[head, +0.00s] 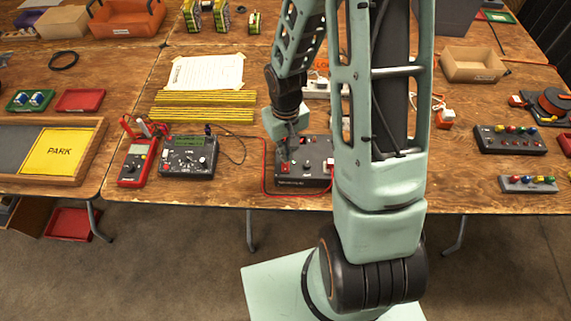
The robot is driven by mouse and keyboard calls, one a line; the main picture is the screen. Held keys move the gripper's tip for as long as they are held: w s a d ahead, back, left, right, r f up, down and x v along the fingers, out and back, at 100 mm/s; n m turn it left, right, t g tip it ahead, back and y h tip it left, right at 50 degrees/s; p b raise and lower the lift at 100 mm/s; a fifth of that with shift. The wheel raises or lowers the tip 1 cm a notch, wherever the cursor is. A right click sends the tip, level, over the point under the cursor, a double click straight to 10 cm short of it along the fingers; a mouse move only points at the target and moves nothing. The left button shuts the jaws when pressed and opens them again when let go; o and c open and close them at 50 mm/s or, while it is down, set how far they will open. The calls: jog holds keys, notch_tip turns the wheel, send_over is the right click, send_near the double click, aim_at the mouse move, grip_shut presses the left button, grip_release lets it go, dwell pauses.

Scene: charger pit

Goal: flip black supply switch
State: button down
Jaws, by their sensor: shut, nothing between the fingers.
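A dark supply box (312,178) sits near the table's front edge, left of my arm column. A red patch shows on its left front and a small reddish part at its right side. A black switch cannot be made out on it at this size. My gripper (285,157) points down over the left part of the box, close to the red patch. Its fingers are shut and empty. I cannot tell whether the fingertips touch the box. My arm hides what lies just right of the box.
A grey meter box (188,157) and a red multimeter (133,163) stand left of the supply, with a red cable (264,170) running beside it. Yellow striped strips (205,98) lie behind. A black button box (508,140) is at the right.

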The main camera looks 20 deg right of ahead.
jog(key=shift+f+b, duration=0.95)
jog(key=shift+f, duration=0.15)
dwell(0.7)
jog(key=shift+r, duration=0.15)
jog(key=shift+r+p, duration=2.75)
jog(key=shift+r, duration=0.7)
